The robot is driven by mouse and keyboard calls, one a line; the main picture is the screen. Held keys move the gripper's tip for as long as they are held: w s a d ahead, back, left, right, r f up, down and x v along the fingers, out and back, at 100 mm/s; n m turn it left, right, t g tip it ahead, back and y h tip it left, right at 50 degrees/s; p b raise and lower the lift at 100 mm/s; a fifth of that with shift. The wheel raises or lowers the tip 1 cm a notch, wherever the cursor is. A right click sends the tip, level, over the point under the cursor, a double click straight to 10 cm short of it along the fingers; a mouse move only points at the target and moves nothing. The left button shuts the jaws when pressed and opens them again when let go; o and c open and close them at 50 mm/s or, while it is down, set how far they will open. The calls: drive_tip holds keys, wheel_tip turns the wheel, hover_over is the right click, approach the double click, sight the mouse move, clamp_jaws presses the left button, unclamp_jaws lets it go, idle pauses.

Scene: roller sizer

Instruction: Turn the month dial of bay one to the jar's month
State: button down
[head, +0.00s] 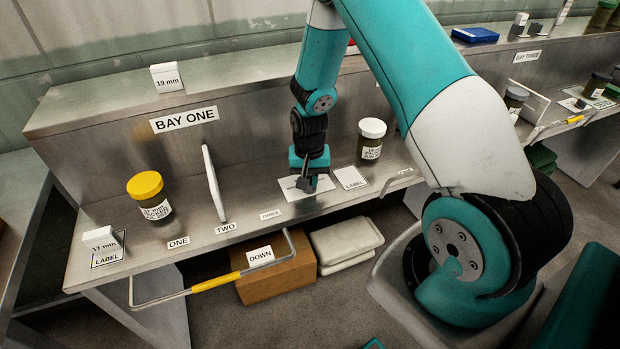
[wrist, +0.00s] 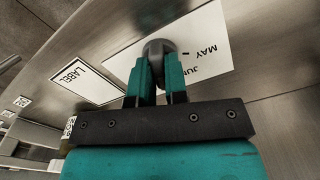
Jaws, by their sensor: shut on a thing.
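My gripper (head: 309,182) points down at bay one's shelf and is shut on the dial knob. In the wrist view my gripper (wrist: 158,66) has its teal fingers on either side of the dark round dial knob (wrist: 157,47). The knob stands on a white month card (wrist: 207,42), where MAY and part of JUN can be read; my fingers hide the rest. A short dark mark beside the knob lies near MAY. The card also shows in the head view (head: 336,191). A white-lidded jar (head: 371,140) stands behind and right of it; its label is too small to read surely.
A yellow-lidded jar (head: 150,197) and an upright divider plate (head: 214,184) stand to the left on the shelf. A LABEL card (head: 350,178) lies right of the dial. A yellow-gripped bar (head: 215,282) juts out in front, above a cardboard box (head: 283,279).

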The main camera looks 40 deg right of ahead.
drive_tip(key=c, duration=1.1)
unclamp_jaws()
drive_tip(key=shift+c, duration=0.2)
wheel_tip(320, 180, up, 18)
drive_tip(key=b, duration=0.1)
drive_tip(key=shift+f+b, duration=0.25)
drive_tip(key=shift+b, duration=0.05)
drive_tip(key=s+a+r+n+y, duration=0.1)
drive_tip(key=s+a+r+n, duration=0.2)
drive_tip(key=a, duration=0.3)
drive_tip(key=s+a+r+n+y, duration=0.1)
drive_tip(key=s+a+r+n, duration=0.25)
drive_tip(key=a, duration=0.25)
drive_tip(key=s+a+r+n+y, duration=0.1)
drive_tip(key=s+a+n, duration=0.3)
drive_tip(key=s, duration=0.4)
drive_tip(key=s+a+r+n+y, duration=0.1)
drive_tip(key=s+a+r+n, duration=0.2)
drive_tip(key=s+a, duration=0.3)
drive_tip(key=shift+s+r+n, duration=0.3)
drive_tip(key=shift+s+n, duration=0.15)
drive_tip(key=shift+s, duration=0.55)
